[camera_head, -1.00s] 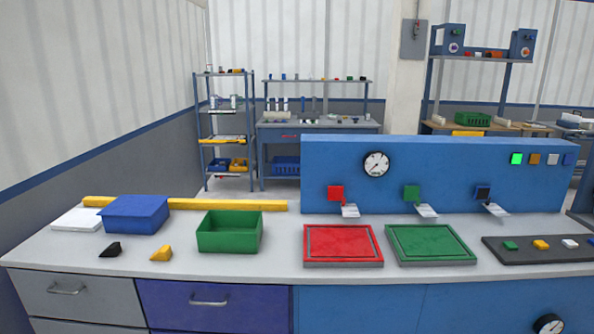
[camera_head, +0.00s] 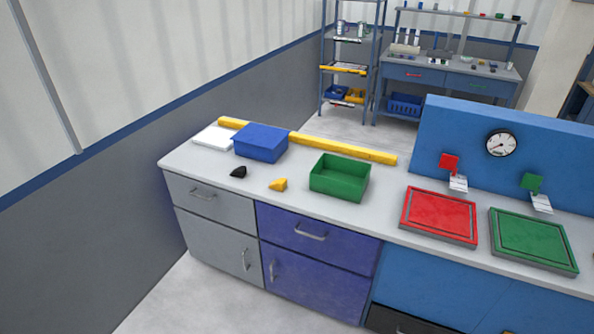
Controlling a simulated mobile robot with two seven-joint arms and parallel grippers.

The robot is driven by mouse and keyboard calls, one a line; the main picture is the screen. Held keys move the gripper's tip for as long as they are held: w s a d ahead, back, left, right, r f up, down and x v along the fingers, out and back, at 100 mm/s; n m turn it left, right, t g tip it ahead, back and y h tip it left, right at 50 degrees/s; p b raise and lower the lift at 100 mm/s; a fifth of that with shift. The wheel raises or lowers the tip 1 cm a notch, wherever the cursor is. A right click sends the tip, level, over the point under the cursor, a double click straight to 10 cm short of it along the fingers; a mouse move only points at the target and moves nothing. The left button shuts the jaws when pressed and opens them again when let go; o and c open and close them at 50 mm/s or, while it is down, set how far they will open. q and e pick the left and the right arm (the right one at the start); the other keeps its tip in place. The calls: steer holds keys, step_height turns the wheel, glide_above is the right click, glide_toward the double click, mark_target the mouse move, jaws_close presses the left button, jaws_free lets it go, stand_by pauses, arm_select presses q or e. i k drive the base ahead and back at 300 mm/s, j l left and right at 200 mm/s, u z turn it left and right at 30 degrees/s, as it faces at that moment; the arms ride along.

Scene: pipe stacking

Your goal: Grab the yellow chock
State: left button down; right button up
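The yellow chock (camera_head: 278,184) is a small wedge lying on the light grey bench top (camera_head: 330,214) near its front edge. A black chock (camera_head: 238,172) of similar shape lies to its left. An open green bin (camera_head: 340,178) stands to the right of the yellow chock, apart from it. A blue box (camera_head: 261,143) stands behind the two chocks. Neither of my grippers shows in the head view.
A yellow bar (camera_head: 340,149) runs along the back of the bench. A white flat item (camera_head: 213,138) lies at the left end. Red (camera_head: 438,215) and green (camera_head: 532,240) trays lie to the right. The floor (camera_head: 180,300) before the left cabinets is clear.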

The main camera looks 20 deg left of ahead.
mark_target(280, 184)
steer(key=i+u, duration=0.1)
steer(key=u, duration=1.05)
steer(key=i+l+u, duration=0.35)
steer(key=u, duration=0.15)
steer(key=i+l+u, duration=0.25)
steer(key=l+u, duration=0.25)
steer(key=j, duration=0.1)
